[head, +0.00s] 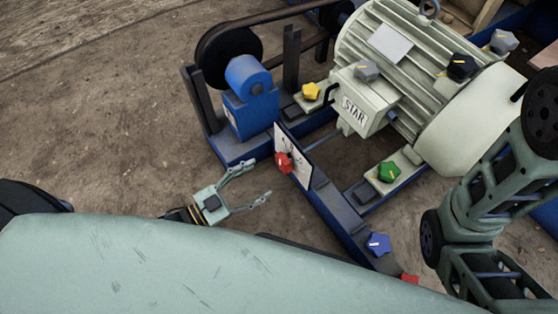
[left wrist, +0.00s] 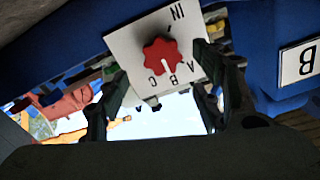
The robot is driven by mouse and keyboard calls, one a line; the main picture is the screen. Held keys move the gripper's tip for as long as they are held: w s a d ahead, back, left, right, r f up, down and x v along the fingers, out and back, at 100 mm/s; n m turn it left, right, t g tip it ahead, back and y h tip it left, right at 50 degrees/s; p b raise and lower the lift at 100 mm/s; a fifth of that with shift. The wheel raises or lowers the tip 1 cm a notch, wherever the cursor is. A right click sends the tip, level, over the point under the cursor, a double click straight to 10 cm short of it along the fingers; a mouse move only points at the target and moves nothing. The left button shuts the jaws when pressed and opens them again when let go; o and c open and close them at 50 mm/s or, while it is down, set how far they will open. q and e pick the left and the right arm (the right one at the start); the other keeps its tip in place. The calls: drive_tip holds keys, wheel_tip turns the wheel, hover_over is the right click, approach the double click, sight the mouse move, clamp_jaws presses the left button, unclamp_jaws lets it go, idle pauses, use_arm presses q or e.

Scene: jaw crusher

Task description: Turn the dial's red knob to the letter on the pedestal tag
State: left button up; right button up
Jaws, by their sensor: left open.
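The red knob (head: 284,162) sits on a white dial plate (head: 300,168) standing on the blue frame. In the left wrist view the knob (left wrist: 160,55) has a pale mark on its lower side, towards the printed A, B and C; which letter it meets I cannot tell exactly. A white tag (left wrist: 298,62) on a blue surface there reads B, upside down. My left gripper (head: 259,179) is open and empty, left of and below the knob, fingers towards it, apart from it. My right gripper is out of view.
A pale motor (head: 395,70) with a STAR box (head: 358,107) stands behind. Yellow (head: 311,91), green (head: 388,171) and blue (head: 378,243) knobs sit around the frame. A blue pedestal block (head: 252,100) stands up-left of the dial. The floor left of my gripper is clear.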

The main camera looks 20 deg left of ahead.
sight(282, 167)
use_arm(q)
drive_tip(key=b+x, duration=0.3)
drive_tip(key=x, duration=0.3)
drive_tip(key=shift+w+d+f+b, duration=0.1)
drive_tip(key=shift+w+d+b, duration=0.15)
drive_tip(key=shift+w+b, duration=0.05)
drive_tip(key=shift+w+d, duration=0.3)
drive_tip(key=shift+w, duration=0.05)
drive_tip(key=c, duration=1.1)
drive_tip(key=shift+r+p, duration=0.25)
drive_tip(key=shift+p, duration=0.3)
drive_tip(key=shift+f, duration=0.2)
